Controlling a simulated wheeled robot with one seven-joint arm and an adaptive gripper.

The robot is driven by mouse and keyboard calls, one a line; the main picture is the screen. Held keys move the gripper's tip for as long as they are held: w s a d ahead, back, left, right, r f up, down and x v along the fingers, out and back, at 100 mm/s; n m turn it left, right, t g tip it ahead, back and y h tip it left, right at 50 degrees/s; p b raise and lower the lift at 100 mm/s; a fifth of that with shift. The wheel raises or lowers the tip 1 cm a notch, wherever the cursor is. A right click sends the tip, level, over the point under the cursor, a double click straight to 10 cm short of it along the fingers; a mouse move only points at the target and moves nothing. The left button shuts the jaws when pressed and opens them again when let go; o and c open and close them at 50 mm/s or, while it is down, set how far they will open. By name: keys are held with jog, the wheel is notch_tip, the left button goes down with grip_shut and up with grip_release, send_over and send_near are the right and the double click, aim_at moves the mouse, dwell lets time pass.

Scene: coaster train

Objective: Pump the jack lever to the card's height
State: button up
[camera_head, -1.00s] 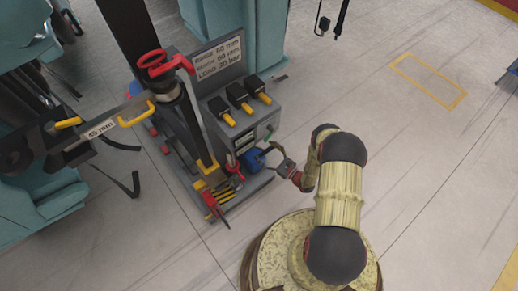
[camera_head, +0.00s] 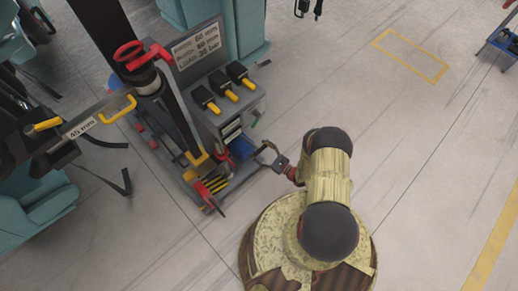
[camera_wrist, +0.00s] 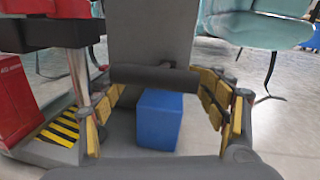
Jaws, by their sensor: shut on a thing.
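The jack (camera_head: 165,105) stands upright left of centre in the head view, with a dark column and a red handle (camera_head: 130,55) on top. A card (camera_head: 198,46) on its grey panel reads 60 mm on two lines and a load of 20 bar. My gripper (camera_head: 268,155) is low beside the jack's right side, near a blue block (camera_head: 242,148). In the wrist view, the fingers stand either side of a dark horizontal bar (camera_wrist: 152,76), apparently the lever's grip, and are shut on it. The blue block (camera_wrist: 158,120) is below the bar. The rest of the lever is hidden.
Black-and-yellow levers (camera_head: 222,88) sit on the console above my gripper. A label reading 45 mm (camera_head: 80,128) is on an arm at the left. Teal seats (camera_head: 45,195) stand left and behind. The floor (camera_head: 420,140) at the right is mostly clear.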

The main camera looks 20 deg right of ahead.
jog(key=shift+s+a+f+y, duration=0.35)
jog(key=shift+s+a, duration=0.2)
jog(key=shift+a, duration=0.2)
jog(key=o, duration=1.4)
jog(key=shift+a, duration=0.15)
jog(key=o, duration=0.5)
jog(key=shift+w+d+r, duration=0.1)
jog(key=shift+w+d, duration=0.05)
jog(key=shift+d, duration=0.05)
jog(key=shift+o, duration=0.3)
jog(key=shift+w+d+r, duration=0.1)
jog(key=shift+d, duration=0.1)
jog(key=shift+w+d, duration=0.1)
jog(key=shift+s+d, duration=0.25)
jog(key=v, duration=1.1)
jog(key=shift+s+r, duration=0.2)
jog(key=shift+s, duration=0.1)
